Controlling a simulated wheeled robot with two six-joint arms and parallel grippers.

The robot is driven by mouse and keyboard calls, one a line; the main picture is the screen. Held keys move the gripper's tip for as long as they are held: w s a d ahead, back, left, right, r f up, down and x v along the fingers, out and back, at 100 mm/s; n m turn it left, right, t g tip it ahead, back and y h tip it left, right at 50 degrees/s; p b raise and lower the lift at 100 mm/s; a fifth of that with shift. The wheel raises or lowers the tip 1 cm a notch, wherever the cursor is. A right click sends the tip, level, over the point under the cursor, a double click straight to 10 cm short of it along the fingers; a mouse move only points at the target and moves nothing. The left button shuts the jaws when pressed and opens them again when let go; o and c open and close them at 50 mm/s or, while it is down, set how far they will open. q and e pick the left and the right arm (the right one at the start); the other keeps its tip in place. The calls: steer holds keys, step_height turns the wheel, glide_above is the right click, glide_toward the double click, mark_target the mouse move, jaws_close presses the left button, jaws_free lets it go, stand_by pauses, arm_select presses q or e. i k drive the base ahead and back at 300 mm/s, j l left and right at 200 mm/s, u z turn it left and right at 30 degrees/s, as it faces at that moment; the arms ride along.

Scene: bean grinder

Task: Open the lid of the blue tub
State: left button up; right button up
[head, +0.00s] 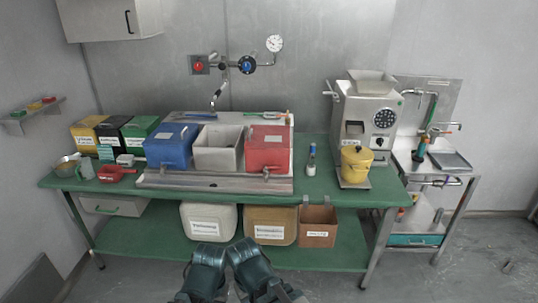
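The blue tub (168,152) stands in the left place of a grey metal stand on the green table. Its blue lid (172,134) lies on top and looks closed. A small tap sits low at the front of the tub. My two dark teal arms come up at the bottom centre of the head view, close together, in front of the table and well short of the tub. No gripper fingers can be made out on either arm.
An open grey tub (218,150) and a red tub (268,148) stand right of the blue one. A red scoop (115,174) and yellow, black and green boxes are left. A grinder (368,115) and yellow bucket (356,162) are right. Pipes and valves hang above.

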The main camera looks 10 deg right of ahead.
mark_target(166, 133)
steer(key=i+j, duration=0.3)
steer(key=i, duration=0.25)
steer(key=i+j, duration=0.25)
steer(key=i, duration=0.25)
steer(key=i+j+z, duration=0.1)
steer(key=i+j, duration=0.2)
steer(key=i, duration=0.25)
steer(key=i+j, duration=0.3)
steer(key=i, duration=0.2)
